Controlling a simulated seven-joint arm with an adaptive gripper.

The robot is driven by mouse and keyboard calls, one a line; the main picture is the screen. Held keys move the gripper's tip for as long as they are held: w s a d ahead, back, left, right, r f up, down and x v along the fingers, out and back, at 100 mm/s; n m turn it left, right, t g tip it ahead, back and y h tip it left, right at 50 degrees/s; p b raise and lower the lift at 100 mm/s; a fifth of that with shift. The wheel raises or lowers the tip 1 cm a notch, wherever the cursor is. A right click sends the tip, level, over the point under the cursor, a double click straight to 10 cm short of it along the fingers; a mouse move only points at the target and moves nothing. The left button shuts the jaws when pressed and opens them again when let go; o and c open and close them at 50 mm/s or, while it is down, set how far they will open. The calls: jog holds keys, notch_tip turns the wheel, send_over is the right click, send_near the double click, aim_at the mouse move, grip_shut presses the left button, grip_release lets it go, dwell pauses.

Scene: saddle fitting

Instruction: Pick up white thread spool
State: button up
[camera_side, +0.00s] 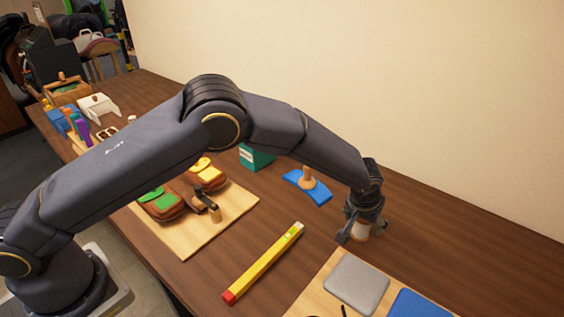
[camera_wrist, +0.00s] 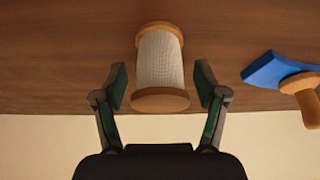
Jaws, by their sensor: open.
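The white thread spool (camera_wrist: 160,62) has wooden end discs and stands on the brown table. In the wrist view it lies between and slightly beyond the two fingertips of my gripper (camera_wrist: 160,88), with a gap on each side. In the side view my gripper (camera_side: 361,232) is low at the right, pointing down over the spool (camera_side: 362,231), which is partly hidden by the fingers. My gripper is open and holds nothing.
A blue piece with a wooden knob (camera_side: 307,187) lies left of my gripper. A yellow bar with a red end (camera_side: 262,264) lies nearer the front. A board with a grey pad (camera_side: 357,283) is in front. The wall (camera_side: 450,120) stands behind the table.

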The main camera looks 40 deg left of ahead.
jog(key=shift+c, duration=0.3)
jog(key=c, duration=1.2)
